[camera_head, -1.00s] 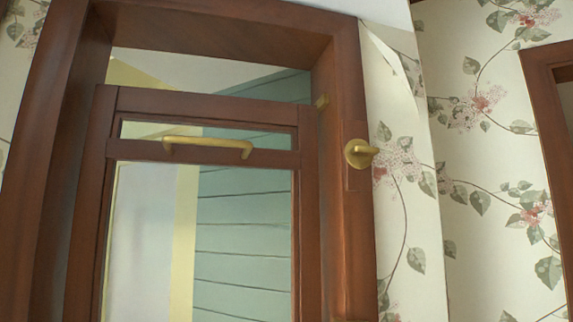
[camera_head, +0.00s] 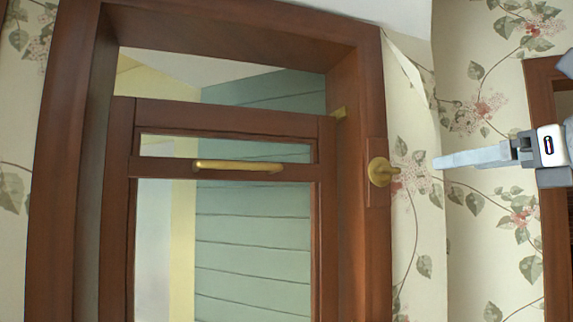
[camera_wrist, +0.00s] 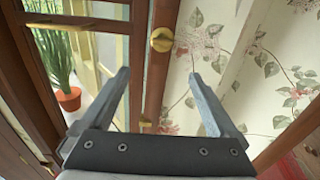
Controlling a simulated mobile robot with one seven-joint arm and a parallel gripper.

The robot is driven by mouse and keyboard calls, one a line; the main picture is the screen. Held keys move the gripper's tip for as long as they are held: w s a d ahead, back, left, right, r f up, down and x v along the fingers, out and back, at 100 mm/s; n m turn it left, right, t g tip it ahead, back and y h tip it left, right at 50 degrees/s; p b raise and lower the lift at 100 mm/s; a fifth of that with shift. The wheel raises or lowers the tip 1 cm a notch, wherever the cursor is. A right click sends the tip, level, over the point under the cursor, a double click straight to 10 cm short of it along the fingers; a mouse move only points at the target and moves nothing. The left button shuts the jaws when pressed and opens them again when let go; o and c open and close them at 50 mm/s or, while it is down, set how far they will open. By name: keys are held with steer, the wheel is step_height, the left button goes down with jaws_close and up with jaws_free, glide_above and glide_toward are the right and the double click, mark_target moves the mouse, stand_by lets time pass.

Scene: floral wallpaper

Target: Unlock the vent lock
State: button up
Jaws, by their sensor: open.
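The vent lock is a round brass knob with a small lever (camera_head: 381,172), set on a wooden plate on the right side of the wooden window frame (camera_head: 363,230). In the wrist view the brass knob (camera_wrist: 162,40) shows ahead, beyond the fingertips and between them. My gripper (camera_head: 437,163) comes in from the right in the head view, a short way right of the lock and apart from it. In the wrist view its two fingers (camera_wrist: 160,76) are spread wide with nothing between them.
A brass bar handle (camera_head: 238,166) runs across the window sash, left of the lock. Floral wallpaper (camera_head: 470,250) covers the wall to the right. In the wrist view a potted plant (camera_wrist: 68,97) shows at left, and another brass piece (camera_wrist: 146,124) sits lower on the frame.

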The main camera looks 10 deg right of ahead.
steer(key=p, duration=0.2)
glide_toward(392, 169)
steer(key=shift+m, duration=0.3)
steer(key=w, duration=0.3)
steer(key=w+a, duration=0.1)
steer(key=w, duration=0.5)
steer(key=shift+w+a, duration=0.3)
steer(key=shift+a, duration=0.1)
steer(key=c, duration=1.4)
